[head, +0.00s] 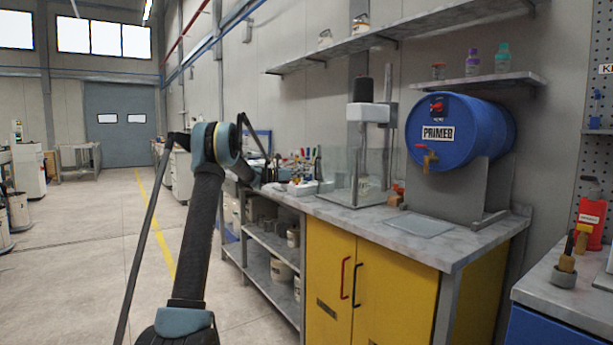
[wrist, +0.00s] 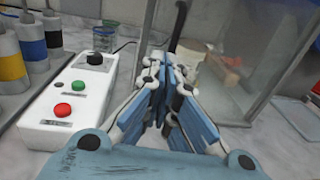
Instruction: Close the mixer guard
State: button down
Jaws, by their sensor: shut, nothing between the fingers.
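The mixer (head: 372,112) stands on the grey counter, a white head with a dark top on a pale column. Its clear guard (head: 340,172) is a see-through box around the lower part. In the wrist view the guard (wrist: 262,48) fills the upper right, with a pale cup-like thing seen behind or inside it. I cannot tell how far the guard stands open. My gripper (wrist: 168,75) is shut and empty, just in front of the guard's left side. A dark upright bar (wrist: 178,25) rises just beyond the fingertips; contact is unclear.
A white control box (wrist: 70,105) with red, green and black knobs lies left of my gripper, with several bottles (wrist: 30,45) beyond. A blue primer drum (head: 460,130) stands right of the mixer. Yellow cabinet doors (head: 355,290) front the counter. The aisle floor at left is clear.

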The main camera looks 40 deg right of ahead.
jog(key=w+v, duration=0.1)
jog(key=v, duration=1)
jog(key=shift+d, duration=0.15)
jog(key=shift+w, duration=0.1)
